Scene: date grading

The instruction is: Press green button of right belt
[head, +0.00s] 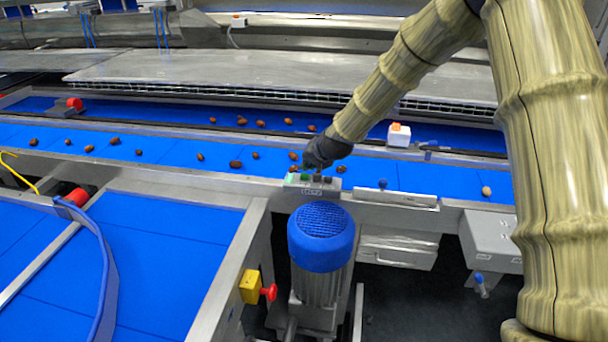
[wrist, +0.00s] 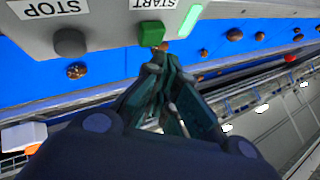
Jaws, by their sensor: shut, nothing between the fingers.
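A grey control box (head: 313,188) sits on the near rail of the long blue belt (head: 400,174). In the wrist view its green button (wrist: 151,33), labelled START, is beside a dark button (wrist: 70,42) labelled STOP, and a green light strip (wrist: 190,20) glows nearby. The green button also shows in the head view (head: 304,177). My gripper (head: 317,172) is shut and empty, right over the box. In the wrist view its fingertips (wrist: 157,58) are just below the green button in the picture. I cannot tell whether they touch it.
Several brown dates (head: 236,164) lie on the belt. A blue-topped motor (head: 321,237) stands below the box. A yellow box with a red knob (head: 251,287) is at lower left. A white box with an orange top (head: 398,134) is beyond the belt. A wide blue belt (head: 150,270) fills the lower left.

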